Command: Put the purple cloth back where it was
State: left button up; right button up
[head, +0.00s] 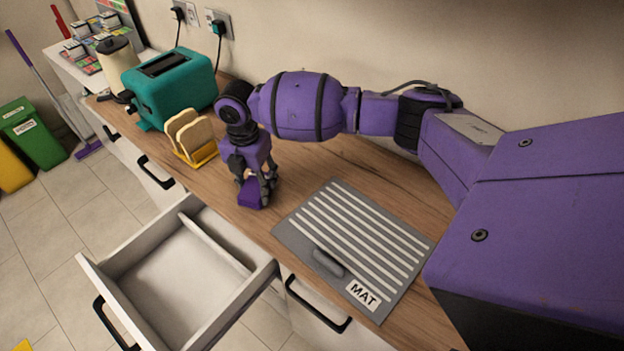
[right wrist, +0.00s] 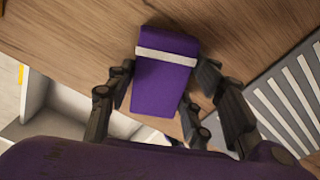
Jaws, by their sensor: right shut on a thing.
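The purple cloth (right wrist: 165,88) is a folded block with a white band across it in the right wrist view. In the head view a small purple part of it (head: 250,195) shows below my right gripper (head: 257,184). My right gripper (right wrist: 166,86) is shut on the cloth, with dark fingers on both of its sides. The cloth is over the wooden counter, close to its front edge, between the toast rack and the grey mat. I cannot tell whether it touches the counter. My left gripper is not in view.
A grey striped mat (head: 287,226) labelled MAT lies right of the gripper, with a dark grey object (head: 328,262) on it. An open, divided drawer (head: 175,283) juts out below and looks empty. A yellow toast rack (head: 203,155) and teal toaster (head: 170,88) stand left.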

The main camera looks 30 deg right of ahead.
aim_at(255, 185)
jog(key=shift+f, duration=0.2)
jog(key=o, duration=1)
notch_tip(255, 185, up, 13)
jog(key=shift+f, duration=0.2)
